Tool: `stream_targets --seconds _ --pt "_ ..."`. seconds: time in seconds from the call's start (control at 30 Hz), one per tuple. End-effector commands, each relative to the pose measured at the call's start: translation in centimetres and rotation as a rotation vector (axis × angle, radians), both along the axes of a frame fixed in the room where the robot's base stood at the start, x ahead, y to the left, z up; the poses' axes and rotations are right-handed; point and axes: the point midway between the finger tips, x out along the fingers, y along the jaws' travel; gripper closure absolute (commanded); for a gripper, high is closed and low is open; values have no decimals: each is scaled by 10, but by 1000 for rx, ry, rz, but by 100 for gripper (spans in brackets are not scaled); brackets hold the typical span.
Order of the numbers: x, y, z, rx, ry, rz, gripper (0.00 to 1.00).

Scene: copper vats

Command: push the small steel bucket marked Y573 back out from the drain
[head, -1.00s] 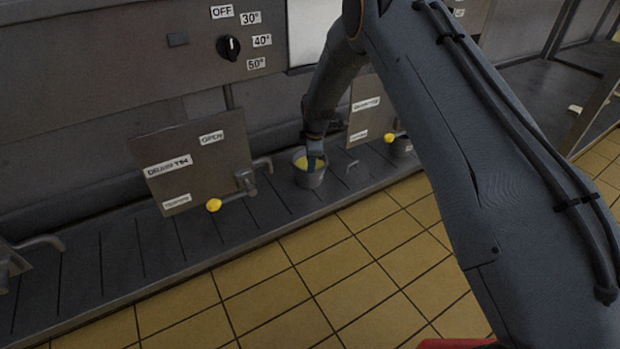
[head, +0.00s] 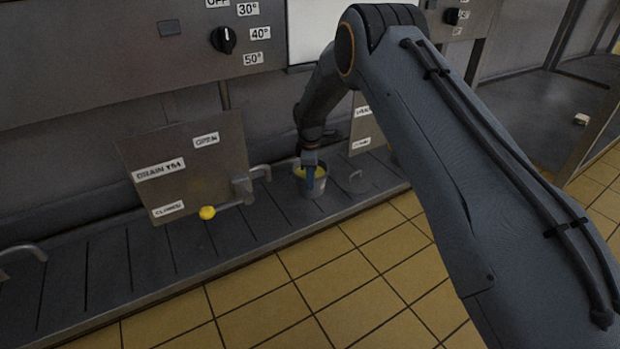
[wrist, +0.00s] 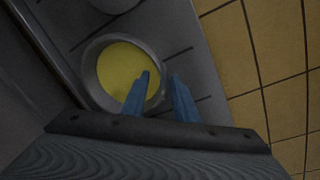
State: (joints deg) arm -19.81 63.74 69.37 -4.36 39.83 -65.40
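A small steel bucket (head: 313,193) with a yellow inside stands upright on the grey slotted ledge, to the right of a drain spout (head: 262,172). I cannot read any mark on it. In the wrist view the bucket (wrist: 88,77) lies under my fingers. My gripper (wrist: 161,76) is open, its two blue fingers apart. The left finger overlaps the yellow inside and the right one is just outside the rim, by the picture. In the head view my gripper (head: 311,178) is at the bucket mouth. I cannot tell whether it touches.
The vat wall rises behind. The tiled floor (head: 330,270) in front is clear.

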Motion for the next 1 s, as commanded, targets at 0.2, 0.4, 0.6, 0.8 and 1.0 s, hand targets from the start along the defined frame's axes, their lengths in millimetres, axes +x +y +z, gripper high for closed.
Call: stream_targets --seconds 0.2,0.4,0.6,0.8,1.0 --pt "3 0 -25 0 1 0 73" --pt "7 0 -54 0 1 0 73" --pt "10 0 -73 0 0 0 73" --pt "10 0 -75 0 0 0 73" --pt "10 0 -74 0 0 0 87"
